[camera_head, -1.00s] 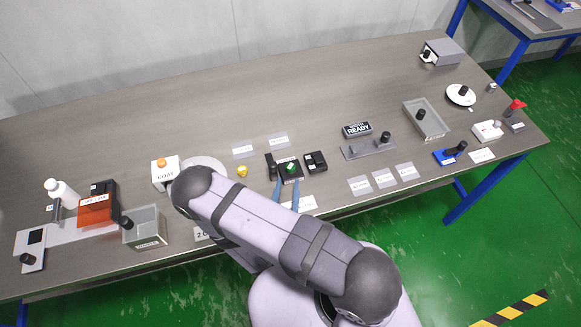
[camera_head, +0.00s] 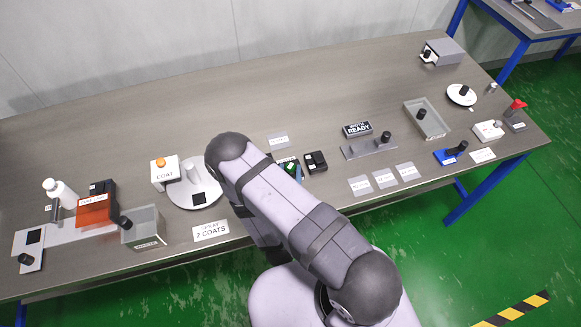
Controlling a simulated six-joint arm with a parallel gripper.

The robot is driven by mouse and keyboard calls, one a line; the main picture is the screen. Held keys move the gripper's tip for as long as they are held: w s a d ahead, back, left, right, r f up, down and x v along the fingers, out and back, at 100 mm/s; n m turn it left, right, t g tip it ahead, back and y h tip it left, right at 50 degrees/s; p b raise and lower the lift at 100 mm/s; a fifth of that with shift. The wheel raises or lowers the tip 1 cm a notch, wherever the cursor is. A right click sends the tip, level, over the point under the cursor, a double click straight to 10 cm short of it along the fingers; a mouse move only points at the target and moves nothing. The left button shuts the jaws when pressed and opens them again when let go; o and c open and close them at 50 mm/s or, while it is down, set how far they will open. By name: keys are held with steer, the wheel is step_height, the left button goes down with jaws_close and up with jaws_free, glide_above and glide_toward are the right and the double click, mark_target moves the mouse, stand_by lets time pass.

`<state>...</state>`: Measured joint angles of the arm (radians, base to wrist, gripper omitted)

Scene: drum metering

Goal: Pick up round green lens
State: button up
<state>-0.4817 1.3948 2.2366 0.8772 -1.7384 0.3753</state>
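A small green patch, which looks like the round green lens (camera_head: 291,168), shows on a dark block (camera_head: 298,178) near the middle of the table. My arm covers the left part of that block. The lens's exact outline is too small to make out. My arm passes over the table just left of the lens, and its elbow end hides what lies beneath. My gripper is hidden behind the arm, so its fingers and anything in them do not show.
A black block (camera_head: 315,162) stands right of the lens. A white round plate (camera_head: 207,195) with a grey post lies left of my arm, near the orange-buttoned COAT box (camera_head: 164,174). A grey plate (camera_head: 366,150) with pegs lies farther right. The table's back half is mostly clear.

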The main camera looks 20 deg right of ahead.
steer(key=c, duration=0.8)
steer(key=shift+r, duration=0.2)
step_height(320, 180, up, 10)
steer(key=b, duration=0.1)
steer(key=shift+f, duration=0.2)
stand_by(0.4)
steer(key=w+a+n+t+y, duration=0.1)
steer(key=w+a+n+y, duration=0.1)
steer(key=a+n+y, duration=0.85)
steer(key=w+d+r+m+h, duration=0.1)
steer(key=d+m+h, duration=0.3)
steer(key=d, duration=0.5)
steer(key=shift+w+d+m, duration=0.35)
steer(key=shift+w+m, duration=0.45)
steer(key=shift+m, duration=0.25)
